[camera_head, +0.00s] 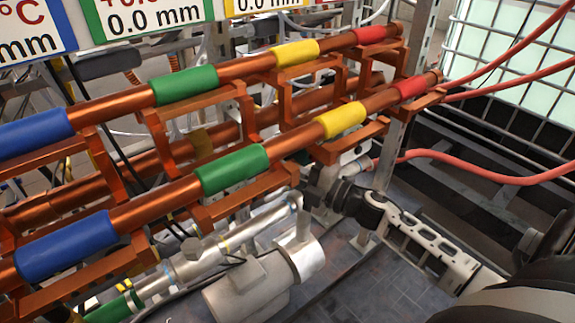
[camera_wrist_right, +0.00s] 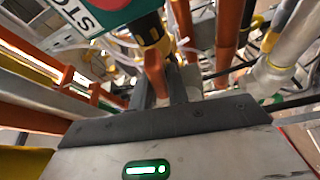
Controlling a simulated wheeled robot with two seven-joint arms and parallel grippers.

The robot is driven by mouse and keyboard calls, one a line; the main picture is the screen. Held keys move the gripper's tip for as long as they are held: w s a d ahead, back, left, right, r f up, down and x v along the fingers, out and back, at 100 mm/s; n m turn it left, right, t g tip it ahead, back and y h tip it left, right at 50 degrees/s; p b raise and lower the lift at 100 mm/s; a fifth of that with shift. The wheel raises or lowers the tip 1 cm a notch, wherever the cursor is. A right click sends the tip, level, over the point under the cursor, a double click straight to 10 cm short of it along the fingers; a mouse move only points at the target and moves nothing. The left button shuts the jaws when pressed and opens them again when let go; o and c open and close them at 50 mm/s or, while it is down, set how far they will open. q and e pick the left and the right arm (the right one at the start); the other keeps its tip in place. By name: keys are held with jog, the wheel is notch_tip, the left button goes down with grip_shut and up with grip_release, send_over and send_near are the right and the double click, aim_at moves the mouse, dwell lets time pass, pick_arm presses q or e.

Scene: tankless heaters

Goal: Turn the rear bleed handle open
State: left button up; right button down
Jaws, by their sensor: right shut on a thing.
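In the right wrist view an orange-red handle (camera_wrist_right: 155,72) stands between the two dark fingers of my right gripper (camera_wrist_right: 162,88), which is shut on it. A yellow-and-black fitting (camera_wrist_right: 152,35) is just beyond the handle. In the head view my right arm comes in from the lower right, and my right gripper (camera_head: 322,188) reaches under the lower copper pipe's yellow band. The handle cannot be made out there, behind the gripper and pipe frame. I cannot tell from these frames how far the handle is turned. My left gripper is not in view.
Copper pipes with blue, green (camera_head: 232,168), yellow (camera_head: 341,120) and red bands run just above my right gripper. A silver pump (camera_head: 262,280) stands close on its left. Red hoses (camera_head: 490,170) and a caged tank (camera_head: 515,60) are at the right. A stop sign (camera_wrist_right: 95,15) is near the wrist.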

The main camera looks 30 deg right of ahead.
jog(key=shift+n+p, duration=0.35)
jog(key=shift+n, duration=0.15)
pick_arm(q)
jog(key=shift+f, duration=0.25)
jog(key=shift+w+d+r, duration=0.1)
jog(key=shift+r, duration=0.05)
pick_arm(e)
jog(key=shift+f, duration=0.1)
jog(key=c, duration=1.4)
grip_release()
jog(key=shift+d, duration=0.1)
jog(key=shift+c, duration=0.2)
